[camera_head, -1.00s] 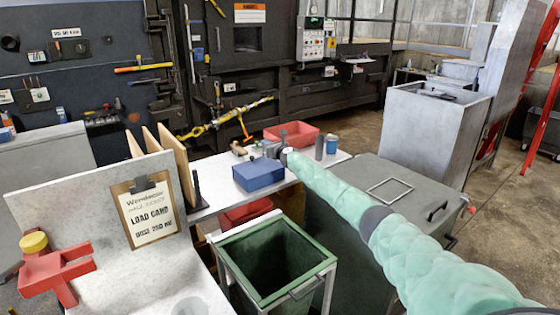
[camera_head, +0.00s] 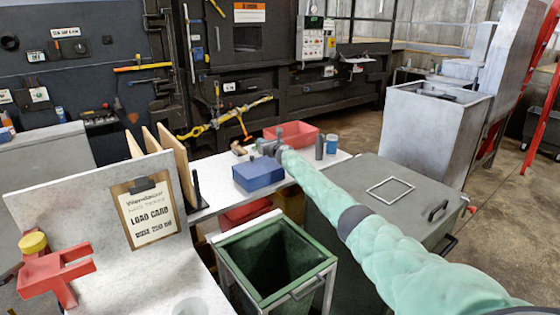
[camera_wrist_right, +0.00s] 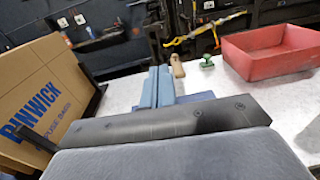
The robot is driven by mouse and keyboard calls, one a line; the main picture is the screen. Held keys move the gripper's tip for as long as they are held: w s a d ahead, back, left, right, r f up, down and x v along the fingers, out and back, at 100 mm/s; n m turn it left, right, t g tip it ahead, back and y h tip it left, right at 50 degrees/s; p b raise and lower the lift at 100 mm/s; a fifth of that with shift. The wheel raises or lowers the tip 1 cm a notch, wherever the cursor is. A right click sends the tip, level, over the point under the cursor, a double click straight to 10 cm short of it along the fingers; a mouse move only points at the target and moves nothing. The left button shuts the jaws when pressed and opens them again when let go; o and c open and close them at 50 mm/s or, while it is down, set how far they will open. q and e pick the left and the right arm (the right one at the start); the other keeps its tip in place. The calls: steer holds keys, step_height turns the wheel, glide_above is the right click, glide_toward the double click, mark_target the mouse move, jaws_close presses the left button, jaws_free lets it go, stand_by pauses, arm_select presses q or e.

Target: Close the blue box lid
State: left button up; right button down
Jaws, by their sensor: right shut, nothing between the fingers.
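The blue box (camera_head: 258,178) sits on the white bench in the head view. Its top looks flat and shut, with no raised lid that I can make out; its back right corner is partly hidden by my right gripper. My right gripper (camera_head: 268,149) is at the back right edge of the box, close to its top; I cannot tell whether it touches. In the right wrist view its fingers (camera_wrist_right: 154,88) are together and empty, and the gripper body hides most of what lies below. My left gripper is not in view.
Upright brown boards (camera_head: 172,165) stand to the left. A green bin (camera_head: 275,260) is in front of the bench.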

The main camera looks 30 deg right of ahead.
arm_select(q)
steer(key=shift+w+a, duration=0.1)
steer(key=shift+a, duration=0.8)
arm_select(e)
steer(key=shift+w+f+g, duration=0.15)
steer(key=shift+w+g, duration=0.25)
steer(key=shift+w, duration=0.3)
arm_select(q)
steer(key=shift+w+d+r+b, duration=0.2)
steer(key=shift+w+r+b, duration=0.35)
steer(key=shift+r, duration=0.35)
arm_select(e)
steer(key=shift+w+a+f+g, duration=0.1)
steer(key=shift+w+f+g, duration=0.25)
steer(key=shift+w, duration=0.5)
